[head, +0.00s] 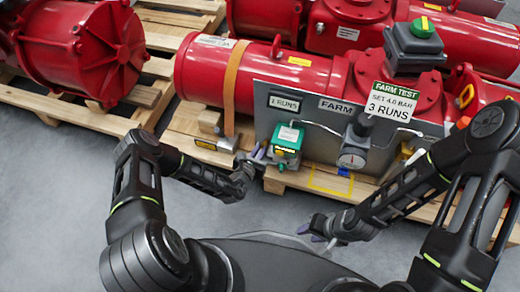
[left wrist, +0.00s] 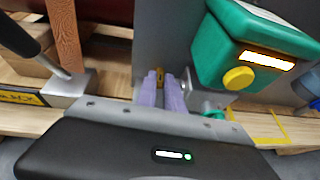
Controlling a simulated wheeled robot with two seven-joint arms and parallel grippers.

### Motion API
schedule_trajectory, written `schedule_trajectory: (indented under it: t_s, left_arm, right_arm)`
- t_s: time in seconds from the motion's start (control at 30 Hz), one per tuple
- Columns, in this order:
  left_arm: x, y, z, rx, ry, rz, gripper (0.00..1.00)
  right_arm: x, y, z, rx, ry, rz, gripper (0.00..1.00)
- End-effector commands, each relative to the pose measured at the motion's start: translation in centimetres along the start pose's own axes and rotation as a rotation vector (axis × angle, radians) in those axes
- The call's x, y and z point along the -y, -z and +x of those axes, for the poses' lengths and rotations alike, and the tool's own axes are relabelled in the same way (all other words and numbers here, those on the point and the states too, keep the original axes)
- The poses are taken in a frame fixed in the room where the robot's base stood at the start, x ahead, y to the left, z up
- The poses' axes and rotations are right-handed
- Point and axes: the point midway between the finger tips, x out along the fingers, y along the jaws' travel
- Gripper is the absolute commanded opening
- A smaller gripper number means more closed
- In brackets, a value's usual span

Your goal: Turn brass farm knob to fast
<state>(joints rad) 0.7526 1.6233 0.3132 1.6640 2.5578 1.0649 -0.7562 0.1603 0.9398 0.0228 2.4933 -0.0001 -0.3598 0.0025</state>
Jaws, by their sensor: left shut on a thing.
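The brass farm knob (left wrist: 160,73) shows as a small brass piece between the purple fingertips of my left gripper (left wrist: 161,82) in the left wrist view. The fingers are shut on it, and they hide most of it. In the head view my left gripper (head: 257,155) is at the lower left of the grey panel (head: 262,100), just left of the green box (head: 288,138). The knob's pointer and any fast marking cannot be made out. My right gripper (head: 316,228) is in front of the pallet, apart from the panel; its finger opening is unclear.
The green box has a yellow button (left wrist: 238,78) close right of the left fingers. A pressure gauge (head: 352,158) and a FARM TEST sign (head: 391,101) are further right. Red actuators (head: 300,75) lie on wooden pallets (head: 205,125). Grey floor (head: 60,190) is free at left.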

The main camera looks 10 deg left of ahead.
Motion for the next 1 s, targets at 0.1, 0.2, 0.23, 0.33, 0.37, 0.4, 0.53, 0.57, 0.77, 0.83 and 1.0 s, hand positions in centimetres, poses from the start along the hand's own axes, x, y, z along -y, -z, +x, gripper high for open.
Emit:
schedule_trajectory:
  t_s: [0.1,0.2,0.23,0.33,0.37,0.4,0.53,0.57,0.77,0.83,1.0]
  left_arm:
    - [0.0,0.0,0.0,0.000,0.001,0.000,0.15]
    - [0.0,0.0,0.0,0.000,0.002,0.000,0.23]
    - [0.0,0.0,0.0,0.000,0.002,0.000,0.26]
    - [0.1,0.0,0.0,0.000,0.002,0.000,0.34]
    - [0.1,0.0,0.0,0.000,0.002,0.000,0.34]
    - [0.0,0.0,0.0,0.000,0.002,0.000,0.34]
    - [0.0,0.0,0.0,0.000,0.002,0.000,0.34]
    - [0.0,0.0,0.0,0.000,0.002,0.000,0.34]
    - [0.0,-0.1,-1.3,-0.001,0.001,0.000,0.34]
    - [0.0,-0.2,-2.3,-0.002,0.002,0.000,0.34]
    - [0.0,-0.2,-5.2,-0.003,0.002,-0.001,0.34]
  right_arm:
    - [0.0,0.0,0.0,0.000,0.000,0.000,0.36]
    - [0.0,0.0,0.0,-0.001,0.000,0.000,0.36]
    - [0.0,0.0,0.0,-0.001,0.000,0.000,0.36]
    - [0.0,0.0,0.0,-0.001,0.000,0.000,0.36]
    - [0.0,0.0,0.0,-0.001,0.000,0.001,0.36]
    - [0.0,0.0,0.0,-0.001,0.000,0.001,0.36]
    - [0.0,0.1,0.0,-0.001,0.000,0.001,0.36]
    - [0.0,0.1,0.0,-0.001,0.000,0.001,0.36]
    - [0.3,-0.1,-0.6,0.002,0.001,-0.001,0.36]
    - [0.5,-0.2,-1.0,0.004,0.002,-0.002,0.36]
    - [1.0,-0.4,-1.9,0.010,0.005,-0.006,0.36]
